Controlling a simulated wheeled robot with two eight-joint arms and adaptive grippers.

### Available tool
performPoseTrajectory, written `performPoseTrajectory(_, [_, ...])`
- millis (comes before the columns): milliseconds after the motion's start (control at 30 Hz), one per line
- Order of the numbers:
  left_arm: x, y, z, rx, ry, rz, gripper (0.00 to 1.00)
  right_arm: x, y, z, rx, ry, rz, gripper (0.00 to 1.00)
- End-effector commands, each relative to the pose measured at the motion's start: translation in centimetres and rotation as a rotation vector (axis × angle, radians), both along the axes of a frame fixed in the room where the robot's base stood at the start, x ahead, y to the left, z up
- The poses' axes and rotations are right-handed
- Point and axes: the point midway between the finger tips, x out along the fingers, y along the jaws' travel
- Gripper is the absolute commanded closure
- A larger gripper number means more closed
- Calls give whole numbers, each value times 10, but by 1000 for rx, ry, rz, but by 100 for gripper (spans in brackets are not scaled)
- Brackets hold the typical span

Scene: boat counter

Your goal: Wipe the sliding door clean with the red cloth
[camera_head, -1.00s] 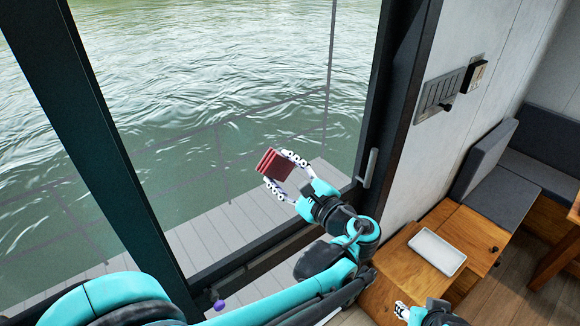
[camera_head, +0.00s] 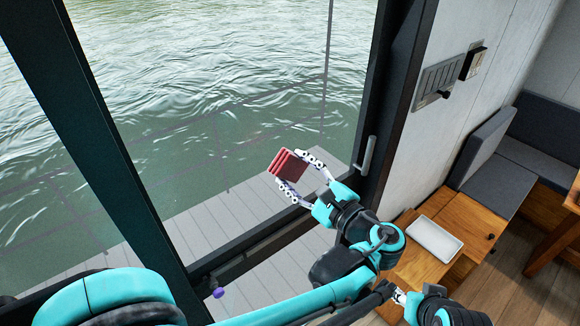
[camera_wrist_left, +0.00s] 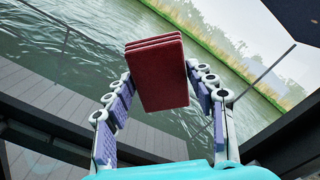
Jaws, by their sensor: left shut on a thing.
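The red cloth (camera_head: 288,165) is a folded, layered block. My left gripper (camera_head: 300,170) is shut on it and holds it up in front of the sliding door (camera_head: 240,90), a large glass pane in a dark frame. In the left wrist view the cloth (camera_wrist_left: 158,75) sits between the fingertips of my left gripper (camera_wrist_left: 160,85), with water behind it. I cannot tell whether the cloth touches the glass. My right gripper (camera_head: 399,297) is low at the bottom right, away from the door, small and partly hidden.
A door handle (camera_head: 366,154) is on the right frame. A wall panel (camera_head: 437,80) is to its right. A white tray (camera_head: 434,239) lies on a wooden bench (camera_head: 468,222) beside grey cushions (camera_head: 487,150). Grey decking (camera_head: 235,210) and water show through the glass.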

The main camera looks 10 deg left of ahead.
Motion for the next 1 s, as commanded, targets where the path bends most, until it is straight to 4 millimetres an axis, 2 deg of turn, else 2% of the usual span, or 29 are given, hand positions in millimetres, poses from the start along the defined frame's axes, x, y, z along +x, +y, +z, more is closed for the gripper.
performPoseTrajectory(333, [-1, -2, 0, 0, 0, 0, 68, 0, 0, 0, 0, 0, 0, 60])
performPoseTrajectory(700, [-18, -24, 0, 0, 0, 0, 68, 0, 0, -1, 0, 0, 0, 60])
performPoseTrajectory(1000, [-19, -24, 0, 0, 0, 0, 68, 0, 0, -1, 0, 0, 0, 60])
